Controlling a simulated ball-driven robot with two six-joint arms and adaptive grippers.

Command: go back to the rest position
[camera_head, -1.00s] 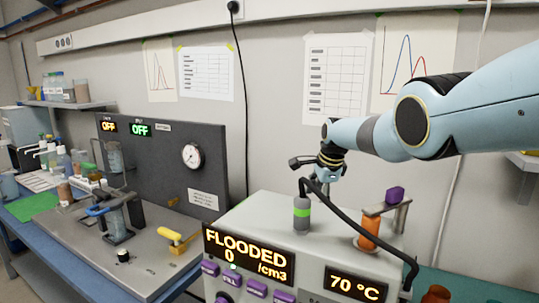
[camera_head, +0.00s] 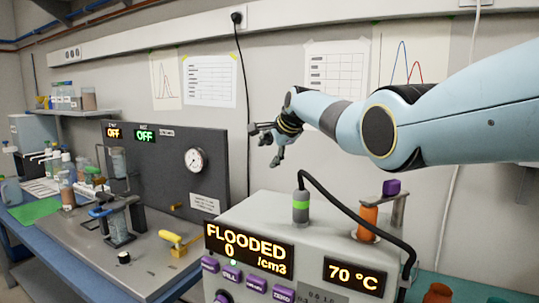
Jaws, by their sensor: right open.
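My right arm comes in from the right. Its gripper (camera_head: 269,144) is open and empty, in the air in front of the wall and above the light grey counter instrument (camera_head: 262,205). The instrument's display (camera_head: 248,250) reads "FLOODED 0 /cm3" and a second display (camera_head: 354,277) reads "70 °C". A grey cylinder with a green band (camera_head: 301,206) stands on the instrument's top, with a black hose running from it to the right. The gripper is apart from both. My left gripper is out of view.
Left is a dark panel (camera_head: 170,165) with a gauge (camera_head: 195,160), and a yellow-handled valve (camera_head: 176,243) on a grey plate. Bottles crowd the far left bench.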

